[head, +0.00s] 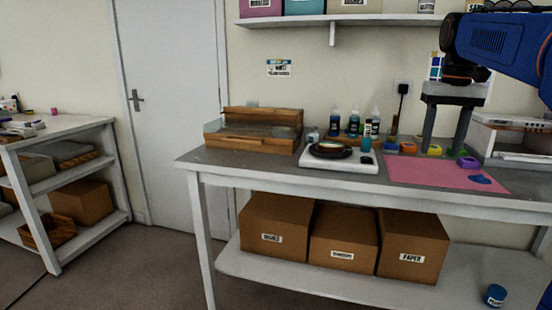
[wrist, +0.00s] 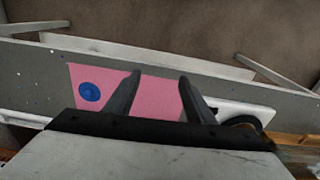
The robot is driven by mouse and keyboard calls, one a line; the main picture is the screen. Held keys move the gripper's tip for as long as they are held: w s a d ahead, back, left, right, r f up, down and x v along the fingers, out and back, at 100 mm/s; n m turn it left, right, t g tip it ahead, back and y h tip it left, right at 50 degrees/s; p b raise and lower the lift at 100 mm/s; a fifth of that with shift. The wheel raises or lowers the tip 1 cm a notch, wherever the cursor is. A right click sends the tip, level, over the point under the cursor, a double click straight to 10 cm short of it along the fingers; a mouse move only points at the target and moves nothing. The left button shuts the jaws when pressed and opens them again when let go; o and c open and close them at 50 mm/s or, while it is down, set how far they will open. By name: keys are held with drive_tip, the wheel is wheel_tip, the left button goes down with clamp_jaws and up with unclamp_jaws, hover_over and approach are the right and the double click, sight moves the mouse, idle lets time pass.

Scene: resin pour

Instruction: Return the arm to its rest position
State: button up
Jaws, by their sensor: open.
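My blue arm (head: 500,42) comes in from the upper right in the head view. My gripper (head: 446,150) hangs fingers down over the back edge of the pink mat (head: 428,172) on the workbench. Its two dark fingers are apart with nothing between them. In the wrist view my gripper (wrist: 160,80) is open over the pink mat (wrist: 152,92), with bare mat between the fingers. A blue round item (head: 481,179) lies on the mat's right part; it shows left of the fingers in the wrist view (wrist: 90,91).
Small coloured pots (head: 408,147) stand close around the fingers. A white scale (head: 340,161) with a dark round dish and several bottles (head: 335,122) stand left. A shelf (head: 330,20) hangs above. A blue jar (head: 495,295) sits low right.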

drive_tip(key=s+a+f+n+t, duration=0.1)
drive_tip(key=s+a+f, duration=0.3)
drive_tip(key=s+f, duration=0.4)
drive_tip(key=s+a+f+n+t, duration=0.1)
drive_tip(key=s+a+f, duration=0.3)
drive_tip(key=s+f, duration=0.5)
drive_tip(key=s+a+f+t, duration=0.2)
drive_tip(key=s+a+f, duration=0.2)
drive_tip(key=s+f, duration=0.5)
wheel_tip(320, 180, down, 2)
drive_tip(key=shift+a+f+n, duration=0.2)
drive_tip(key=shift+f+n, duration=0.05)
drive_tip(key=shift+n, duration=0.15)
